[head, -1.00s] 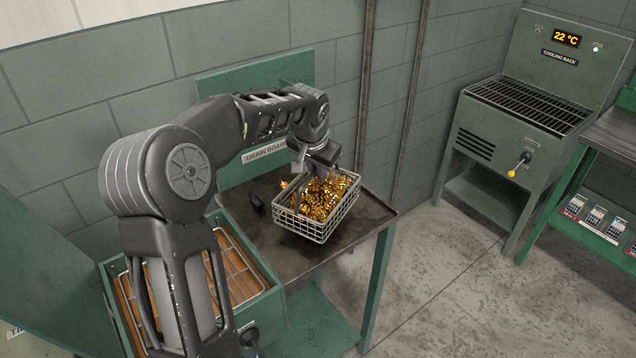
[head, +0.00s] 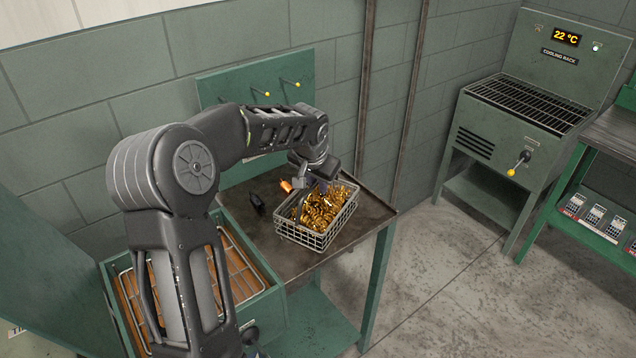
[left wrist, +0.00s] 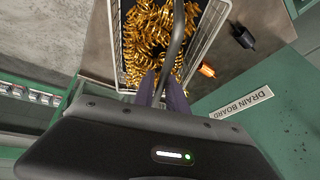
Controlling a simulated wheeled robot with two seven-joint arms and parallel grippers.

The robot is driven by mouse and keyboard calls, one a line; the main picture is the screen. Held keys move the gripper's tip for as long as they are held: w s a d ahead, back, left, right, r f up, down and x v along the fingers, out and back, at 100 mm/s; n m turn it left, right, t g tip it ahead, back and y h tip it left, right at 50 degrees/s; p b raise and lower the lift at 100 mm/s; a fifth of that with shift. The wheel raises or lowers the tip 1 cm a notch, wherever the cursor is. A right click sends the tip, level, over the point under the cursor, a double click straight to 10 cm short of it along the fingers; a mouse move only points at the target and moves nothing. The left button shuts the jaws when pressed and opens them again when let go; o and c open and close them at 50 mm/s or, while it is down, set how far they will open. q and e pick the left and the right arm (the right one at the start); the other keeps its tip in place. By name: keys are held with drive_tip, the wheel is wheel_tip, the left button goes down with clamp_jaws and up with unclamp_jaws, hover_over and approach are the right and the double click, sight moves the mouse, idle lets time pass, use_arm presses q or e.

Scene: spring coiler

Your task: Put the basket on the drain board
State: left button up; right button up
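The wire basket (head: 318,238) is full of golden springs (head: 322,208). It is over the dark drain board (head: 262,238), near the right front, and looks to be on or just above its top. My left gripper (head: 312,183) is at the basket from above. In the left wrist view its two fingers (left wrist: 163,92) flank the dark basket handle (left wrist: 176,38) and look closed on it. The basket rim (left wrist: 116,50) is below the fingers. The arm hides part of the board. My right gripper is not in view.
A black object (head: 257,203) and an orange one (head: 286,186) lie left of the basket. A green drawer box with a wire rack (head: 240,270) stands at the left front. Yellow-tipped hooks (head: 267,93) stick out from the back panel. The cooling rack (head: 532,105) stands at the right.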

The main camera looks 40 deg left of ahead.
use_arm(q)
drive_tip(key=shift+o, duration=1.3)
drive_tip(key=shift+r, duration=0.45)
drive_tip(key=b+v, duration=0.1)
drive_tip(key=v, duration=1)
drive_tip(key=shift+s, duration=0.2)
drive_tip(key=shift+r, duration=0.1)
